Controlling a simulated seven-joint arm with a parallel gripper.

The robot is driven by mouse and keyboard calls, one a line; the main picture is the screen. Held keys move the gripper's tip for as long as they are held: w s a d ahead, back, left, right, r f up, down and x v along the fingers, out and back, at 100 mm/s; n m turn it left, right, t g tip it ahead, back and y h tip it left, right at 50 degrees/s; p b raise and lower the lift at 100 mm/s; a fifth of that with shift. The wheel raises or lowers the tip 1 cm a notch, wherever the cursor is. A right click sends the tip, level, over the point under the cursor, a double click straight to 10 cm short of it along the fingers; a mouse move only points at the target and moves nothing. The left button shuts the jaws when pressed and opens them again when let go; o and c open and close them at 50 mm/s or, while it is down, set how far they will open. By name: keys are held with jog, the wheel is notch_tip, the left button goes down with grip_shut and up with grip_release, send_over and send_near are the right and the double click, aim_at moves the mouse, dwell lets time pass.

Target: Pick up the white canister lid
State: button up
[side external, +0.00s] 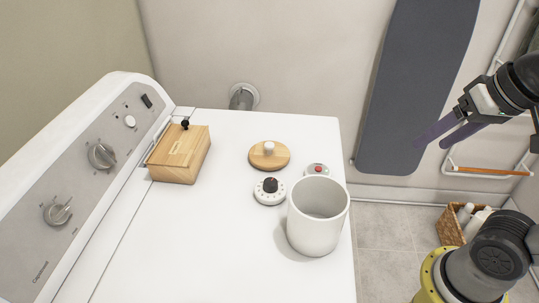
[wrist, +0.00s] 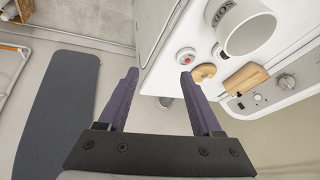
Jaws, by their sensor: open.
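The canister lid appears as a round wooden disc with a white knob (side external: 269,155), lying flat on the washer top. It also shows in the wrist view (wrist: 204,72), just beyond my right fingertip and partly hidden. The white canister (side external: 305,232) stands upright and open, nearer the camera and right of the lid; the wrist view shows it too (wrist: 236,40). My gripper (side external: 431,142) is open and empty, off to the right of the washer, well apart from the lid. Its two purple fingers (wrist: 160,73) are spread wide in the wrist view.
A white dial with a black knob (side external: 269,192) and a small red-buttoned device (side external: 316,169) sit near the lid. A wooden box (side external: 180,155) stands by the control panel (side external: 85,180). An ironing board (side external: 410,90) leans on the wall. The washer's front-left top is clear.

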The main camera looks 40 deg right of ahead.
jog(key=w+a+r+m+g, duration=0.1)
jog(key=w+r+m, duration=0.35)
jog(key=w, duration=0.35)
jog(key=w+a+r+m+g, duration=0.1)
jog(key=w+r+m, duration=0.4)
jog(key=w, duration=0.4)
jog(key=g+h, duration=0.1)
jog(key=g, duration=0.2)
send_over(269, 144)
jog(key=shift+m, duration=0.45)
jog(key=f, duration=2)
jog(key=shift+a+f, duration=0.2)
jog(key=shift+a, duration=0.05)
jog(key=shift+d+f, duration=0.2)
jog(key=shift+f, duration=2.7)
